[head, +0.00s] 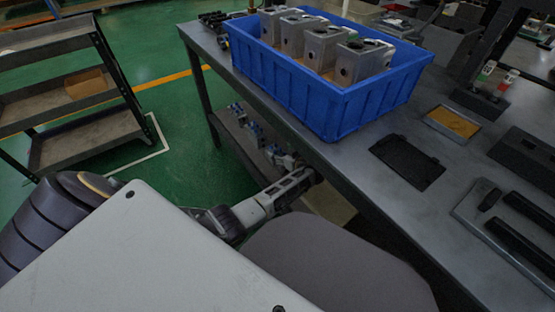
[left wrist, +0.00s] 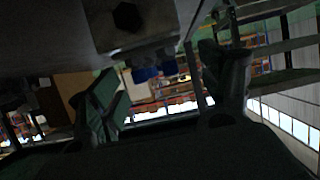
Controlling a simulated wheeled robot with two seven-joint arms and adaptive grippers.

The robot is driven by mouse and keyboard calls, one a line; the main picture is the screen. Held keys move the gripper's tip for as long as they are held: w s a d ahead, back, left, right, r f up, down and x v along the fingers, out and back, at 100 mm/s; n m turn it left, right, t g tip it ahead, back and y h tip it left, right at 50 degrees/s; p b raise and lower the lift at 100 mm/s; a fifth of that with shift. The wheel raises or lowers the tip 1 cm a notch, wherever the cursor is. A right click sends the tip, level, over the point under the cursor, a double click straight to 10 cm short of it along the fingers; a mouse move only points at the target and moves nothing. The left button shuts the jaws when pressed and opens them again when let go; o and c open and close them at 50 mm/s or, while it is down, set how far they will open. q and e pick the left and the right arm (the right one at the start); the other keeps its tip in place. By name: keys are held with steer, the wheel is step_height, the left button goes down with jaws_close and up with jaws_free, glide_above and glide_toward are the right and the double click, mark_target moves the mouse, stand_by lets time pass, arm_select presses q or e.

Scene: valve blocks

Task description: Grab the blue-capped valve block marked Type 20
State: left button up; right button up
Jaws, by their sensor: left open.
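Several small metal blocks with blue parts (head: 256,132) stand in a row on the lower shelf under the table in the head view. My left gripper (head: 298,182) reaches in beside the table edge, near the closest of them. In the left wrist view a grey block with a dark hexagonal hole (left wrist: 128,17) is at the top, with blue caps (left wrist: 153,71) showing below it. The fingers of my left gripper (left wrist: 158,68) are spread apart, with the blue caps between them in the picture; contact cannot be told. No Type 20 marking is legible. My right gripper is out of view.
A blue crate (head: 330,112) on the grey table (head: 375,210) holds several larger metal blocks (head: 325,42). A black plate (head: 407,162) and a yellow-topped tray (head: 452,122) lie to its right. A shelf cart (head: 85,130) stands at left; green floor between is clear.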

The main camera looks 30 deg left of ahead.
mark_target(278, 151)
arm_select(q)
steer(key=shift+w+a+f+b, duration=0.3)
steer(key=shift+a+f+b, duration=0.05)
steer(key=shift+a+f, duration=0.2)
steer(key=shift+b+x, duration=0.4)
steer(key=shift+x, duration=0.7)
steer(key=shift+r, duration=0.1)
jaws_close()
steer(key=shift+w+r, duration=0.1)
steer(key=shift+r, duration=0.05)
